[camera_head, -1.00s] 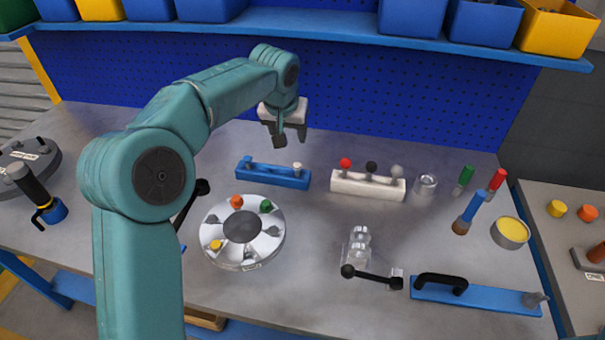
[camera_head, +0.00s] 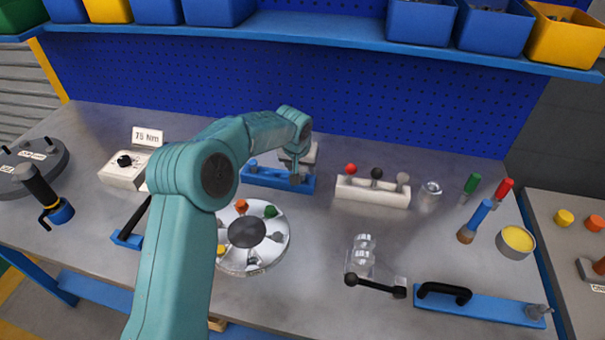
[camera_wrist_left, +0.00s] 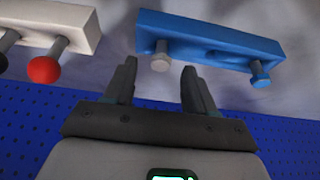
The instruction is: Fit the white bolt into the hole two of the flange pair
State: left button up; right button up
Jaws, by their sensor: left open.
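The white bolt (camera_wrist_left: 161,57) stands in the blue rack (camera_wrist_left: 210,36), its pale head facing my left gripper (camera_wrist_left: 158,66). In the left wrist view the two fingers are spread, with the bolt head just beyond and between the tips, apparently not gripped. In the head view the left gripper (camera_head: 296,176) is over the right end of the blue rack (camera_head: 262,179) and mostly hides the bolt. The round silver flange pair (camera_head: 274,250) lies in front, with orange, green and yellow bolts in it. My arm covers its left part. I cannot tell which hole is two.
A blue bolt (camera_wrist_left: 260,75) stands at the rack's other end. A white rack (camera_head: 372,192) with red, black and grey knobs is to the right. Clear cylinders, a black-handled lever (camera_head: 376,286) and a blue handled bar (camera_head: 480,306) are front right. A 75 Nm sign (camera_head: 147,137) stands left.

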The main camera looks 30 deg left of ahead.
pick_arm(q)
jog(key=x, duration=0.2)
jog(key=shift+w+a+f, duration=0.1)
jog(key=shift+w+f, duration=0.15)
jog(key=shift+w, duration=0.1)
jog(key=shift+s+r, duration=0.15)
jog(key=shift+s, duration=0.15)
jog(key=shift+c, duration=0.3)
jog(key=shift+w, duration=0.2)
grip_shut()
jog(key=shift+s, duration=0.1)
